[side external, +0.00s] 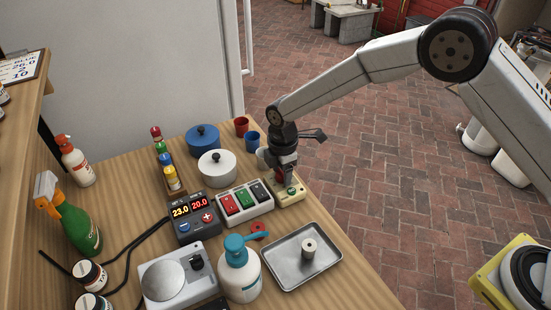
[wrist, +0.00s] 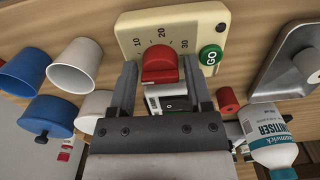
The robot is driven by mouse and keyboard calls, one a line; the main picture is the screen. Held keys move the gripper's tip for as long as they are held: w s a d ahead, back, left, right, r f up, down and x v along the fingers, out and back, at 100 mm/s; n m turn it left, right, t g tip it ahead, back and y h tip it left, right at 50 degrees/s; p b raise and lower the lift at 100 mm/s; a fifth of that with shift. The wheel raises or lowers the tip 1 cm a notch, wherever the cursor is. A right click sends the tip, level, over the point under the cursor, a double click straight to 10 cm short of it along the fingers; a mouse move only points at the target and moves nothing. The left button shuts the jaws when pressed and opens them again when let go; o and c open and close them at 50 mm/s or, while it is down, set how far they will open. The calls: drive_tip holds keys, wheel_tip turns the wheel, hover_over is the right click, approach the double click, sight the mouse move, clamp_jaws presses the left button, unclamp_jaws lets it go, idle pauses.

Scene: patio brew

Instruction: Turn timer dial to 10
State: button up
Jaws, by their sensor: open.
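The timer is a cream box (side external: 291,196) at the table's right edge in the side view. In the wrist view its face (wrist: 196,22) shows the marks 10, 20 and 30, a red dial (wrist: 160,66) and a green GO button (wrist: 210,56). My gripper (wrist: 160,72) is open, with one finger on each side of the red dial. I cannot tell whether either finger touches it. My gripper (side external: 283,172) points down over the timer in the side view and hides much of the dial. The dial's exact setting is unclear.
A box with red, green and black switches (side external: 244,203) stands left of the timer. A metal tray (side external: 275,276) lies in front, with a pale spool (side external: 309,248) in it. A white pot (side external: 217,168) and a blue cup (side external: 252,141) stand behind. A pump bottle (side external: 239,276) is near the front.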

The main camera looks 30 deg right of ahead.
clamp_jaws()
drive_tip(key=shift+m, duration=0.4)
drive_tip(key=m, duration=0.8)
drive_tip(key=shift+m, duration=0.4)
idle(0.4)
unclamp_jaws()
